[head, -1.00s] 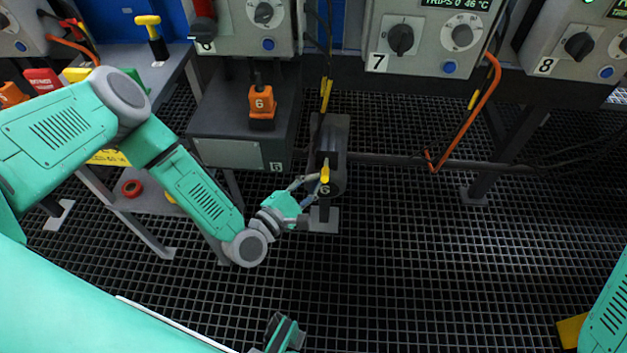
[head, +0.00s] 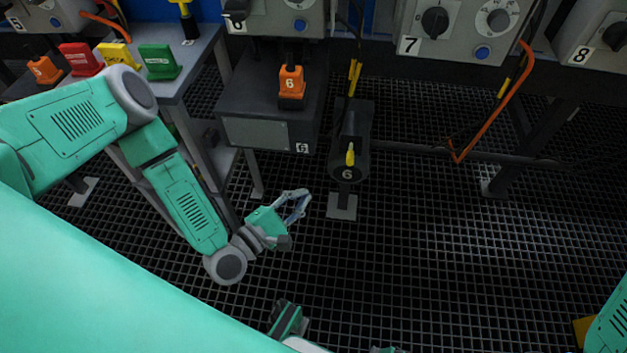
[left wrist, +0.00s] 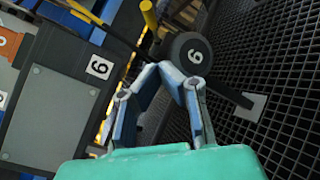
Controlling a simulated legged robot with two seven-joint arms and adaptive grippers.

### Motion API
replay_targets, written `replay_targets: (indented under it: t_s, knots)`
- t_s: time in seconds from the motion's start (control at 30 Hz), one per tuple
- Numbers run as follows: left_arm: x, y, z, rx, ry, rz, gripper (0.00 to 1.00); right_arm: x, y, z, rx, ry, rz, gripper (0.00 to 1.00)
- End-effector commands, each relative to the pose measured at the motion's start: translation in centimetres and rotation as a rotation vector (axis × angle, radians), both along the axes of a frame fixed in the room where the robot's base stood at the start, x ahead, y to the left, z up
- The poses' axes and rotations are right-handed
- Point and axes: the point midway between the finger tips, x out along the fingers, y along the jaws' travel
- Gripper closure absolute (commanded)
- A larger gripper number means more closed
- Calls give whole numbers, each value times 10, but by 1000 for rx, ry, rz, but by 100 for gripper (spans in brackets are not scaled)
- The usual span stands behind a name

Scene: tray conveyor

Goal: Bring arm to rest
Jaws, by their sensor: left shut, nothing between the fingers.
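My left gripper (head: 302,196) reaches in from the left in the head view, in front of the dark cylinder marked 6 (head: 347,172) and apart from it. The gripper is shut and empty; its joined fingertips also show in the left wrist view (left wrist: 168,68). A yellow handle (head: 350,154) sits on the front of the cylinder. Of my right arm only a green part (head: 608,325) shows at the lower right edge of the head view. The right gripper cannot be made out.
An orange block marked 6 (head: 291,84) stands on the dark box (head: 255,135) behind the gripper. Red (head: 80,60), yellow (head: 116,56) and green (head: 160,63) blocks stand on a grey table at left. An orange hose (head: 490,110) hangs at right. The grated floor below is open.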

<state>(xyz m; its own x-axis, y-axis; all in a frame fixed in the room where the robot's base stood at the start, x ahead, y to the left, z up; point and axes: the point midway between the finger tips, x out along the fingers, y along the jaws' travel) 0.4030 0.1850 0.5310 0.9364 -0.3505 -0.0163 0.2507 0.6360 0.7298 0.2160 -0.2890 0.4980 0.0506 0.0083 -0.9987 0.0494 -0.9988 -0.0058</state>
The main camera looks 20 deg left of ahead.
Motion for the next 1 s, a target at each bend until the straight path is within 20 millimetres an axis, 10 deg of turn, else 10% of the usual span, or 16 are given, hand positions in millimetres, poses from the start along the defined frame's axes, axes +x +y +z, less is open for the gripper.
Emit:
replay_targets:
  t_s: [0.47, 0.73, 1.0]
  knots:
    - [-12, -5, 1, 44, 15, -23, 100, 0, 1, 5, 1, 0, 3, 60]
    - [-67, -65, 2, 744, 180, -482, 100, 0, 0, 43, 1, 0, 1, 60]
    - [-160, 30, 31, 1583, 278, -1204, 100, 0, 0, 80, 1, 0, 2, 60]
